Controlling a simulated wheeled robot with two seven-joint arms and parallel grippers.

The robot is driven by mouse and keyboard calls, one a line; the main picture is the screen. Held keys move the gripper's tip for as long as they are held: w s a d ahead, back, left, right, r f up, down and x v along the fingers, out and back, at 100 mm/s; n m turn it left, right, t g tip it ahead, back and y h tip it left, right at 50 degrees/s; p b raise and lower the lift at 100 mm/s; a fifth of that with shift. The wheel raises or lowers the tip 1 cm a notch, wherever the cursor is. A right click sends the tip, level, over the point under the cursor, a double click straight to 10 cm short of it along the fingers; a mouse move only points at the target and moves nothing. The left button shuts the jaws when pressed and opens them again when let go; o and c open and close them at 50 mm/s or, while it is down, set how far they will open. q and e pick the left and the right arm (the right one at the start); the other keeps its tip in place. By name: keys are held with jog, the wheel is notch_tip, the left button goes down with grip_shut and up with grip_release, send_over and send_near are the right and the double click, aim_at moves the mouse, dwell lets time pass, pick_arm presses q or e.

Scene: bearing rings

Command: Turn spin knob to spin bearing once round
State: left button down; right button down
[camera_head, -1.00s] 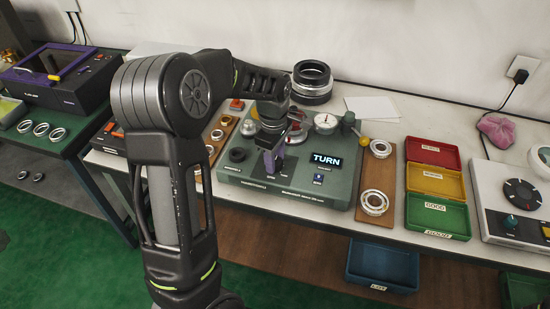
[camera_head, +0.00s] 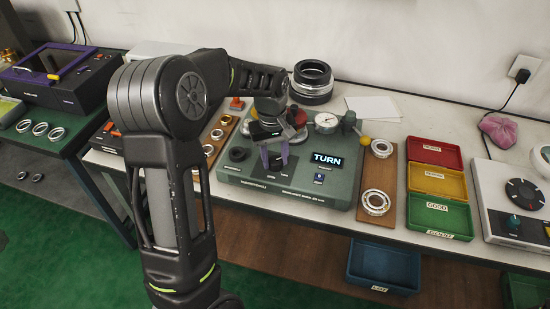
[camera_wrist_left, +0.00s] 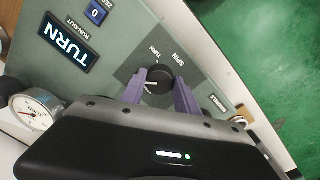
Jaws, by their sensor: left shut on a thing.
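The green run-out tester (camera_head: 290,190) stands on the bench, and its lit display (camera_head: 327,159) reads TURN. My left gripper (camera_head: 276,164) reaches down over the tester's front panel. In the left wrist view its purple fingers (camera_wrist_left: 159,88) are shut on the black spin knob (camera_wrist_left: 158,81), one finger on each side. A white pointer line shows on the knob. The words SPIN and TURN are printed beside it. The dial gauge (camera_head: 326,122) stands at the tester's back and shows in the left wrist view too (camera_wrist_left: 34,112). My arm hides the bearing seat. My right gripper is out of view.
Wooden boards with bearing rings flank the tester, one on the right (camera_head: 375,178). Red (camera_head: 434,150), yellow (camera_head: 436,180) and green (camera_head: 438,215) trays stand further right. A blue bin (camera_head: 383,268) is below the bench edge.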

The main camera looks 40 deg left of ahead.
aim_at(274, 159)
pick_arm(q)
jog(key=m, duration=1.1)
jog(key=shift+w+a, duration=0.1)
jog(key=shift+m+g, duration=0.3)
jog(key=shift+m, duration=1.7)
jog(key=c, duration=0.9)
grip_release()
notch_tip(274, 159, up, 8)
jog(key=shift+a+f+b, duration=0.1)
jog(key=shift+b, duration=0.4)
